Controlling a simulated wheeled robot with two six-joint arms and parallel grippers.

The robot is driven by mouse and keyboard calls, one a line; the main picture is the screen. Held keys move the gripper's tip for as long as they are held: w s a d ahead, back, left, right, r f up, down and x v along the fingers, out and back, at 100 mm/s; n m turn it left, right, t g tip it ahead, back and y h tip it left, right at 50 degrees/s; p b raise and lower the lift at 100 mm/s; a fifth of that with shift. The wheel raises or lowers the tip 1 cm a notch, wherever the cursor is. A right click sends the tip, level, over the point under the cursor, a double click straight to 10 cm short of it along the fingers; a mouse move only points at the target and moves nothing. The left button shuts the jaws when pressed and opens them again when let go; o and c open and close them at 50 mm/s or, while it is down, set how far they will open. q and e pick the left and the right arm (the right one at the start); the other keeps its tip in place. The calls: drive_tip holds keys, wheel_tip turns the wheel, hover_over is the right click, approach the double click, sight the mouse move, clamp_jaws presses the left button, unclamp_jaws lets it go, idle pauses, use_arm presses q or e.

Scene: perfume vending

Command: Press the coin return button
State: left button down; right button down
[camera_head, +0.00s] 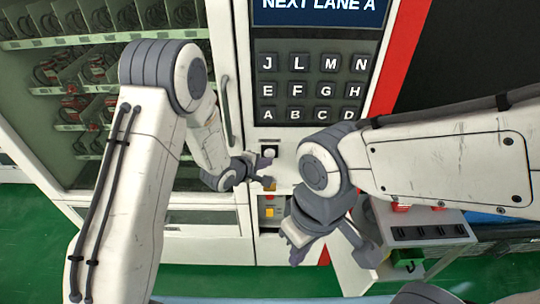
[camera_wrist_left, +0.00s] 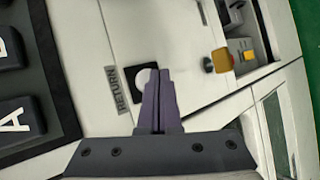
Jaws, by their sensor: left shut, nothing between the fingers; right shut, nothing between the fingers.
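The coin return button (camera_head: 268,151) is a white round button on a black square, below the keypad on the machine's white panel. In the left wrist view, the button (camera_wrist_left: 145,77) stands beside a grey RETURN label (camera_wrist_left: 118,90). My left gripper (camera_head: 269,171) is shut and empty, just below the button in the head view. In the left wrist view, its closed purple fingertips (camera_wrist_left: 159,73) overlap the button's right side; I cannot tell whether they touch it. My right gripper (camera_head: 296,252) is shut and empty, low in front of the machine.
A letter keypad (camera_head: 312,88) and a screen (camera_head: 318,10) sit above the button. A glass door with shelves is at left. A white stand (camera_head: 455,246) is at right.

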use_arm(q)
drive_tip(key=shift+s, duration=0.3)
drive_tip(key=s, duration=0.4)
drive_tip(key=shift+s+b, duration=0.3)
drive_tip(key=shift+s, duration=0.1)
idle(0.6)
drive_tip(key=s+a+r+m+g+y+b, duration=0.1)
drive_tip(key=s+r+m+g, duration=0.2)
drive_tip(key=s+m, duration=0.3)
drive_tip(key=s+a+r+m+g+y+b, duration=0.1)
drive_tip(key=s+m, duration=0.6)
drive_tip(key=s, duration=0.7)
drive_tip(key=s+a+r+m+g+y+b, duration=0.1)
drive_tip(key=s+r+m+g, duration=0.4)
drive_tip(key=s, duration=0.5)
drive_tip(key=shift+a+r+m+g+y+b, duration=0.3)
drive_tip(key=shift+m+y+b, duration=0.25)
drive_tip(key=shift+m+y, duration=0.5)
